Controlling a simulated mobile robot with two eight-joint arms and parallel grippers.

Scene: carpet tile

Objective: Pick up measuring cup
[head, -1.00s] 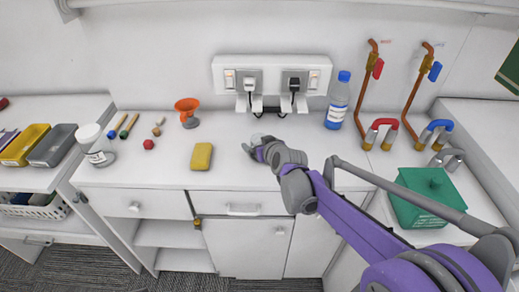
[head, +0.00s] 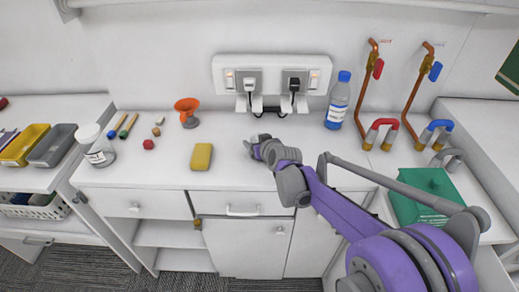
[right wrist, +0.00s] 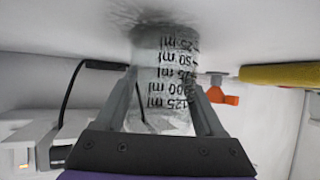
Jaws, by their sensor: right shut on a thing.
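The measuring cup (right wrist: 166,62) is clear, with black millilitre markings that read upside down in the right wrist view. My right gripper (right wrist: 164,98) has one finger on each side of it and is shut on it. The cup's far end is at or very near the white counter, with a dark shadow around it; I cannot tell whether they touch. In the head view my right gripper (head: 250,149) is low over the counter, right of the yellow sponge, and mostly hides the cup. My left gripper is not in view.
A blue-capped bottle (head: 338,101) stands at the back right. Sockets with plugs and black cables (head: 270,109) are behind. A green box (head: 425,197) is at the right.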

